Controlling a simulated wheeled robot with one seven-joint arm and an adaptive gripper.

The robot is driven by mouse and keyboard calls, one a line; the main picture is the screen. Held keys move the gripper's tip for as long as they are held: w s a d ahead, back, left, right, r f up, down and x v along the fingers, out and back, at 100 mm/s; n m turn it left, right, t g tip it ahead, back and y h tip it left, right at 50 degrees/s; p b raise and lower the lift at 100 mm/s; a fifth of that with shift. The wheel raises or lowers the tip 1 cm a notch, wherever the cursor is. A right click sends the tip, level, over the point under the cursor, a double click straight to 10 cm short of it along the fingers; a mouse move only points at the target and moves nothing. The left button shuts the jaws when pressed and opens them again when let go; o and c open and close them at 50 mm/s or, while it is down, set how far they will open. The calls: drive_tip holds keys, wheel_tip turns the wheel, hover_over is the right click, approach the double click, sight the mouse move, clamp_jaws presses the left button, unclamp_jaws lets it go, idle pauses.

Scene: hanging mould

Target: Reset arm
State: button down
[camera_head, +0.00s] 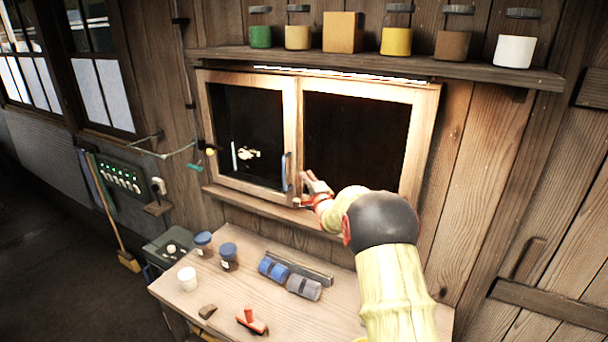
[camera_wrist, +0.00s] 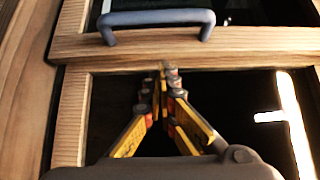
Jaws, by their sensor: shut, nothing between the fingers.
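My gripper (camera_head: 308,186) is in front of the wooden-framed window (camera_head: 420,135), near its middle post. In the wrist view my gripper (camera_wrist: 163,72) is shut and empty, its yellow and red fingers meeting just short of a wooden frame bar (camera_wrist: 250,45). A blue-grey handle (camera_wrist: 157,19) is on that bar, beyond the fingertips; the handle also shows in the head view (camera_head: 285,172), just left of my gripper. I cannot tell whether the fingertips touch the frame. My arm reaches up from the lower right and hides part of the window's lower right.
A shelf (camera_head: 380,63) with several jars and a box runs above the window. Below, a workbench (camera_head: 205,284) holds blue-lidded jars (camera_head: 229,256), a white cup (camera_head: 187,278), blue and grey rolls (camera_head: 273,269) and a red tool (camera_head: 252,321). A sill (camera_head: 245,203) juts out under the window.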

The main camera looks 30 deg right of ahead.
drive_tip(key=v, duration=0.8)
drive_tip(key=shift+d, duration=0.15)
drive_tip(key=shift+f, duration=0.1)
